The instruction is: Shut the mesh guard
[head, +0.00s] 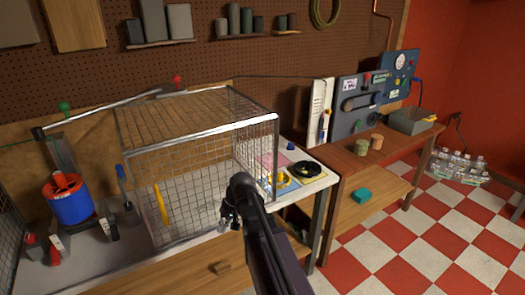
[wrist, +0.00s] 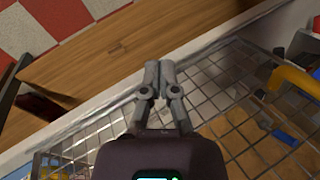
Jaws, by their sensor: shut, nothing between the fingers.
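The mesh guard (head: 200,118) is a box-shaped wire cage with a grey metal frame, standing on the bench in the head view. Its front mesh carries an upright yellow handle (head: 161,204). The blue drum with orange ends (head: 70,202) stands left of the cage and looks uncovered. My gripper (head: 228,218) is in front of the cage's lower right part, right of the yellow handle and apart from it. In the wrist view my gripper (wrist: 158,78) has its fingertips together, with nothing held. The mesh (wrist: 235,125) and yellow handle (wrist: 295,80) lie to its right.
Red and grey clamps (head: 36,248) stand on the bench at left. A wooden bench (head: 372,150) with panels stands farther right. The checkered floor (head: 400,225) is open there.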

